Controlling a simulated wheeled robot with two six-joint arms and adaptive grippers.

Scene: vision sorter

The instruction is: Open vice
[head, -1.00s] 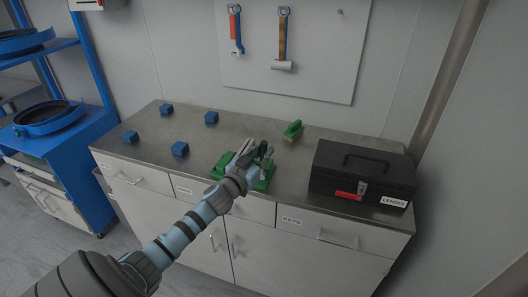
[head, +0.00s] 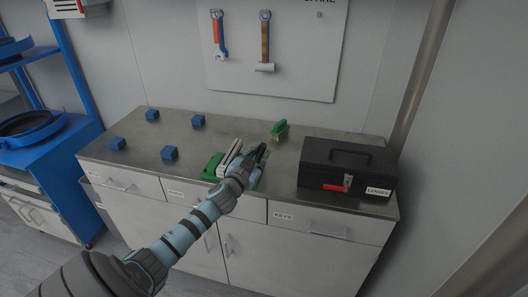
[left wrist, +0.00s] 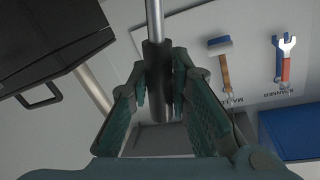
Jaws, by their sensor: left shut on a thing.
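The vice, with a green base (head: 212,167) and pale jaw plates (head: 230,155), sits on the metal worktop near its front edge. My left gripper (head: 262,154) is at the vice's right side and hides part of it. In the left wrist view, my left gripper (left wrist: 160,95) is shut on a dark sleeve on a metal bar, which appears to be the vice handle (left wrist: 155,62). I cannot tell the exact gap between the vice jaws. My right gripper is not in view.
Several blue cubes (head: 169,153) lie on the left of the worktop (head: 235,125). A small green object (head: 279,130) stands behind the vice. A black toolbox (head: 347,168) is at the right. A wrench (head: 218,35) and a hammer (head: 265,42) hang on the wall board.

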